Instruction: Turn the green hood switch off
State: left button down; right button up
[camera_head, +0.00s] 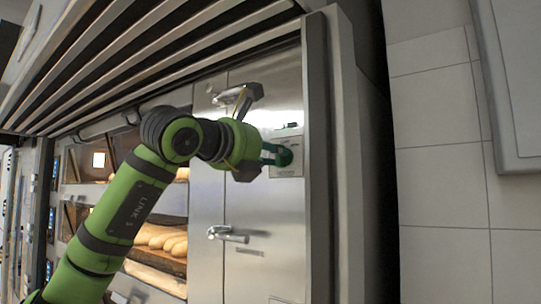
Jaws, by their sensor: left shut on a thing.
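The green hood switch (285,156) is a round green knob on a small light plate set in the steel panel right of the ovens. My left arm comes in from the lower left, and my left gripper (270,154) is at the switch, with its fingers shut on it. The fingers cover part of the knob, so I cannot tell which way it is turned. My right gripper is not in view.
Steel doors with a latch handle (228,235) are below the gripper. Loaves of bread (165,240) lie in the deck ovens behind my arm. Slatted hood louvres hang above, and a steel post (318,150) stands just right of the switch.

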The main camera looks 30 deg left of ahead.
pick_arm(q)
jog(key=n+b, duration=0.1)
jog(key=n, duration=0.1)
jog(key=n+b, duration=0.1)
jog(key=shift+f+n, duration=0.2)
jog(key=shift+n, duration=0.2)
jog(key=n+b, duration=0.2)
jog(key=n, duration=0.2)
jog(key=shift+a+n, duration=0.1)
jog(key=shift+n, duration=0.2)
jog(key=c, duration=1.1)
grip_release()
jog(key=s, duration=0.4)
jog(key=s+a, duration=0.1)
jog(key=s, duration=0.6)
jog(key=shift+s+a, duration=0.3)
jog(key=shift+s, duration=0.1)
